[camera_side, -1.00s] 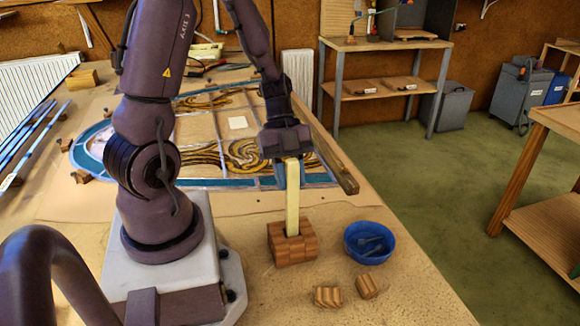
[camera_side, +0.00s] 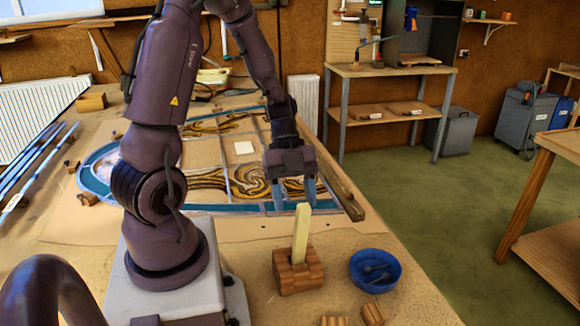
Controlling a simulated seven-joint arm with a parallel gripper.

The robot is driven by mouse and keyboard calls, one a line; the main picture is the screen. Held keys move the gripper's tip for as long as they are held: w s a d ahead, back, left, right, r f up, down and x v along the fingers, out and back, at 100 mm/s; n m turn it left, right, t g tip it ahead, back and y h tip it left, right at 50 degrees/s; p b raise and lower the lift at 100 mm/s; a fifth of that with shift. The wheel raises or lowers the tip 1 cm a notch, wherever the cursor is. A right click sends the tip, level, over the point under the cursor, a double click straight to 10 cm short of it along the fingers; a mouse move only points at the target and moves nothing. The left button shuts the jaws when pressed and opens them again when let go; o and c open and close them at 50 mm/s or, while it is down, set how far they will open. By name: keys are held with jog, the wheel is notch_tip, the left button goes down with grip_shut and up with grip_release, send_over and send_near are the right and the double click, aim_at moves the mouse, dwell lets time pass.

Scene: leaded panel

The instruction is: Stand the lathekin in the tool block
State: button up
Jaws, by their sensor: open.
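The lathekin (camera_side: 301,234) is a pale, flat strip with a slanted top. It stands in the wooden tool block (camera_side: 299,279), its lower end hidden inside the block, and leans slightly to the right. My gripper (camera_side: 293,202) is open and empty. It is above and behind the lathekin in the picture, with its two bluish fingers apart and pointing down. The lathekin's top shows in front of the fingers, and I see no finger closed on it.
A blue bowl (camera_side: 375,270) with dark pieces sits right of the block. Small wood blocks (camera_side: 372,314) lie at the front. The leaded panel (camera_side: 215,204) lies behind, with a wooden batten (camera_side: 342,190) along its right side.

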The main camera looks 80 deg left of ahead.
jog(key=v, duration=1.1)
jog(key=s+d+r+n+t+y, duration=0.1)
jog(key=d+r+n+t+y, duration=0.1)
jog(key=d+n, duration=0.5)
jog(key=s+d+r+n+t+y, duration=0.2)
jog(key=d+r+n+y, duration=0.3)
jog(key=n, duration=0.6)
jog(key=d+r+t, duration=0.1)
jog(key=d, duration=0.1)
jog(key=shift+s+d+r+t, duration=0.2)
jog(key=shift+d+r+t, duration=0.1)
jog(key=shift+d, duration=0.05)
dwell(0.8)
